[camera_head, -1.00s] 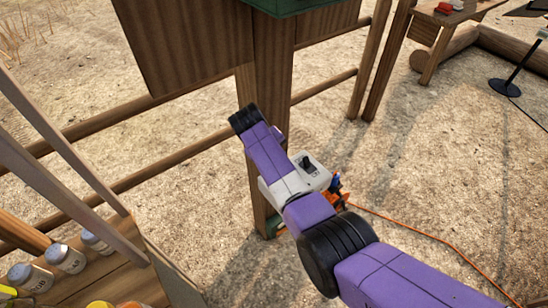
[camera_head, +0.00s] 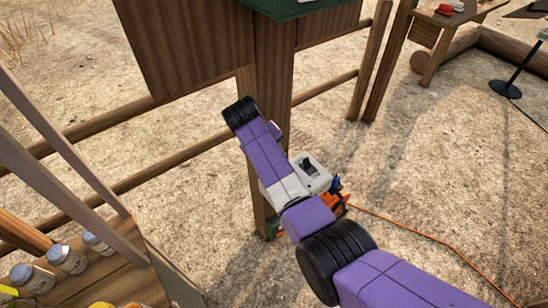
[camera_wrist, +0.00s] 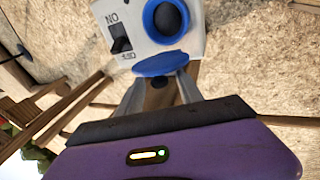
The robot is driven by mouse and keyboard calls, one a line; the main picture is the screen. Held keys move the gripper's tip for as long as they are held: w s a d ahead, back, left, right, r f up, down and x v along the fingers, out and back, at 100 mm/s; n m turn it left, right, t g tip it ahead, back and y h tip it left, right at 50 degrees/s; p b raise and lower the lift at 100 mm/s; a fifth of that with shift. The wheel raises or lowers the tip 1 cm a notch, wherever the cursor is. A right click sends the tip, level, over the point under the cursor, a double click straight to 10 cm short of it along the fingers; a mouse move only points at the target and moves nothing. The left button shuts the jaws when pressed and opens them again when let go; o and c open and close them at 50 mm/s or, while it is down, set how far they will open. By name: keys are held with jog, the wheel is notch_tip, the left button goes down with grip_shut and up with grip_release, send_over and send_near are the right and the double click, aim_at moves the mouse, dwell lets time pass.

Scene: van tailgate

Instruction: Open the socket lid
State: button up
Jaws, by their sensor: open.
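The pale grey socket box (camera_wrist: 186,45) fills the top of the wrist view, with a black switch (camera_wrist: 120,38) beside the socket. The box also shows in the head view (camera_head: 316,178), partly behind my arm. A blue ring (camera_wrist: 148,20) surrounds a dark round socket opening. The blue lid (camera_wrist: 160,65) stands out from the ring's lower edge, seen at a slant, and the opening is uncovered. My gripper (camera_wrist: 159,84) is open, its fingertips close to the lid's near edge. Whether they touch it I cannot tell. The fingers are not clear in the head view.
A wooden post (camera_head: 272,90) stands by the box, with wooden rails behind. Orange cable (camera_head: 430,235) runs over the sandy ground. Several jars (camera_head: 66,258) stand on a wooden shelf at lower left. Open ground lies to the right.

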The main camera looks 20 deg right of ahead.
jog(key=v, duration=0.3)
jog(key=shift+s+a+r, duration=0.15)
jog(key=shift+r, duration=0.2)
